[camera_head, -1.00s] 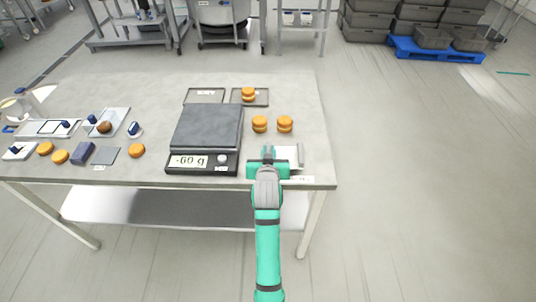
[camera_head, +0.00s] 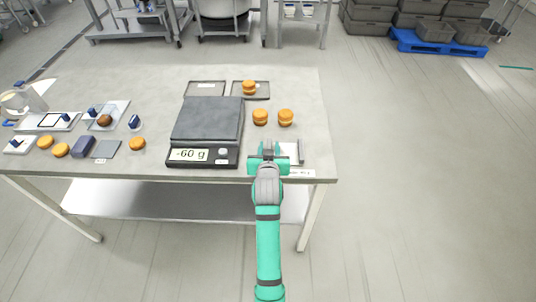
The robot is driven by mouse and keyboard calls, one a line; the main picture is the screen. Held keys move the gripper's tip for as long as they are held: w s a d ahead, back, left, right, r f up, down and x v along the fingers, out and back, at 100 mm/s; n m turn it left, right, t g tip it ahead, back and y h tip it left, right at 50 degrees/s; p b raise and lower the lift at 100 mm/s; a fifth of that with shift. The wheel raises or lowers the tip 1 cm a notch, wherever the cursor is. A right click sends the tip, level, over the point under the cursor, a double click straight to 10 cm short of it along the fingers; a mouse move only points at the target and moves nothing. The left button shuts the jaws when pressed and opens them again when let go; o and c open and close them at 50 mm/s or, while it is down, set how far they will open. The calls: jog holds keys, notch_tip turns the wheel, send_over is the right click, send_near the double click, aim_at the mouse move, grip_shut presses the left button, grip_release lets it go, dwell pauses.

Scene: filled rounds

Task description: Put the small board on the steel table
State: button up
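A small pale board (camera_head: 289,149) with a grey bar along its right side is at the front right of the steel table (camera_head: 300,90). It looks flat; whether it rests on the table or is held just above is unclear. My gripper (camera_head: 267,148) is at its left side, above the table's front edge and right of the scale. My gripper hides the board's left part. The fingertips are too small and covered to show whether they are open or shut. The black scale (camera_head: 206,122) reads -60 g, and its platform is empty.
Several orange filled rounds (camera_head: 286,117) stand behind the gripper, one stack on a dark tray (camera_head: 263,84). A grey square (camera_head: 106,149), a dark blue block (camera_head: 83,146) and more rounds lie left. The table's right rear is clear.

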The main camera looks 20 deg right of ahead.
jog(key=v, duration=1.2)
jog(key=s+a+f+n+y, duration=0.1)
jog(key=s+a+f, duration=0.25)
jog(key=s, duration=0.25)
jog(key=s+a+f+t, duration=0.1)
jog(key=s+a+f, duration=0.1)
jog(key=s+f, duration=0.3)
jog(key=s+a+f+n+y, duration=0.1)
jog(key=s+a+f, duration=0.2)
jog(key=s, duration=0.3)
jog(key=s+a+r+y, duration=0.1)
jog(key=s+a+r, duration=0.1)
jog(key=s, duration=0.8)
jog(key=s+a+r+n+t, duration=0.1)
jog(key=s+a+r, duration=0.1)
jog(key=s, duration=0.8)
jog(key=shift+s+a+y, duration=0.4)
jog(key=shift+a, duration=0.05)
